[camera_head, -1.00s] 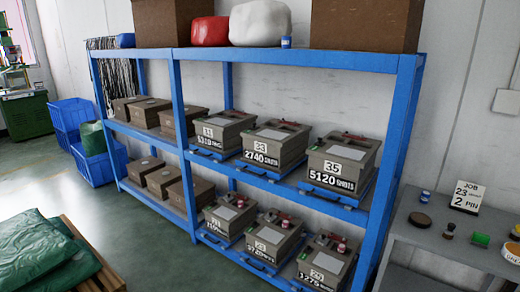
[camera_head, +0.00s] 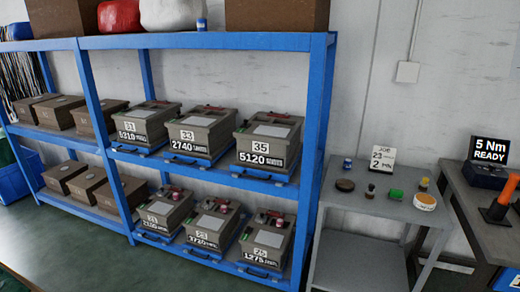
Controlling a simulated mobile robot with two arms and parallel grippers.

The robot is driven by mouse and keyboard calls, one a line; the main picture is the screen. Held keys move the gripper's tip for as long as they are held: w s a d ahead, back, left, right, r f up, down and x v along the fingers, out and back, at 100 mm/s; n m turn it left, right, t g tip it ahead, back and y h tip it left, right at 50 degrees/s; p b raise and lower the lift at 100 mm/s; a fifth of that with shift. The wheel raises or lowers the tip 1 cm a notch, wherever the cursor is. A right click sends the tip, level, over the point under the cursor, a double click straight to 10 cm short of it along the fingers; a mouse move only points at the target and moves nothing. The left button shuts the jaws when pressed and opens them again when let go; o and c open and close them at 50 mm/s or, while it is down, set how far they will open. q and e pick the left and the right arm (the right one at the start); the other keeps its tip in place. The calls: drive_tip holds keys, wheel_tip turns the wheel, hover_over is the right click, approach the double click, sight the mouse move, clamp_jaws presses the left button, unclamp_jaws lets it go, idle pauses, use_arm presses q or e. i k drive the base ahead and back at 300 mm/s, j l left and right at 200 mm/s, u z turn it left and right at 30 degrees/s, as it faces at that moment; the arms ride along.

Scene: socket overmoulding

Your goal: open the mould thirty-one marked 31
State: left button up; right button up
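The mould marked 31 (camera_head: 146,123) is a grey-brown box with a white label reading 31 above 5310. It sits at the left of the numbered moulds on the upper shelf of the blue rack, on a blue pull-out tray, with red parts on its top. It looks closed. To its right stand the mould marked 33 (camera_head: 198,131) and the mould marked 35 (camera_head: 268,143). Neither of my grippers shows in the head view.
The blue rack (camera_head: 318,120) has more moulds on its lower shelf and plain brown boxes (camera_head: 43,107) at left. A grey side table (camera_head: 370,203) holds small jars and a job card (camera_head: 382,158). Floor in front of the rack (camera_head: 90,250) is clear.

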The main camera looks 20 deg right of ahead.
sight(141, 129)
drive_tip(key=i+j+z, duration=0.1)
drive_tip(key=i, duration=0.3)
drive_tip(key=i+j+z, duration=0.1)
drive_tip(key=i, duration=0.35)
